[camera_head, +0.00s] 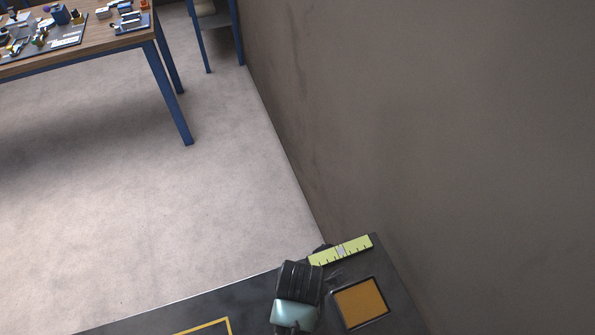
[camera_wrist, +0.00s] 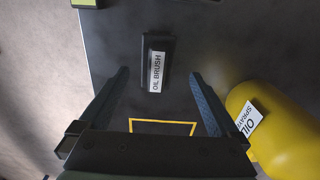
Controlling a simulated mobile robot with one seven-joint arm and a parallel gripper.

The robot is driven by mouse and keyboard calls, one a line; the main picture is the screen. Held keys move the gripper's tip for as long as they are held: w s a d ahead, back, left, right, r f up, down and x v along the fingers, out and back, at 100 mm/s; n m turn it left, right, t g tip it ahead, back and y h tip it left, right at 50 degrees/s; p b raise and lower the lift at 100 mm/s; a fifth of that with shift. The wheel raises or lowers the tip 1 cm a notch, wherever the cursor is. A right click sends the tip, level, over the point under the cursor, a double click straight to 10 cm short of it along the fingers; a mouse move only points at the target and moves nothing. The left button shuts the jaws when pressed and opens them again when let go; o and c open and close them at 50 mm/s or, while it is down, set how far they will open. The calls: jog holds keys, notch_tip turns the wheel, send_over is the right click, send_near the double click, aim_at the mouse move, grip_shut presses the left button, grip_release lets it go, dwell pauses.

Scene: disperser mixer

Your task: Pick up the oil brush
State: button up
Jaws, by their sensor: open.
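The oil brush (camera_wrist: 157,62) shows in the wrist view as a dark upright-looking block with a white label reading "OIL BRUSH". It is on the dark tabletop (camera_wrist: 110,35), near the upper middle of the picture. My gripper (camera_wrist: 160,74) is open, with one dark finger to the left of the brush and one to the right. Neither finger appears to touch it, and nothing is held. How high the fingers are above the table is hard to tell. I cannot clearly make out the oil brush in the head view.
A yellow oil spray can (camera_wrist: 285,135) is close to the right finger. A yellow outline (camera_wrist: 163,122) marks the tabletop. The head view shows a yellow-green ruler (camera_head: 340,250), an orange-brown square pad (camera_head: 360,303), a wall (camera_head: 430,130) alongside and a cluttered wooden workbench (camera_head: 110,35) far off.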

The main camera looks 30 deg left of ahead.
jog(key=shift+a+f, duration=0.2)
jog(key=shift+f, duration=2.3)
grip_shut()
jog(key=shift+r, duration=5.05)
jog(key=c, duration=0.7)
grip_release()
jog(key=c, duration=0.6)
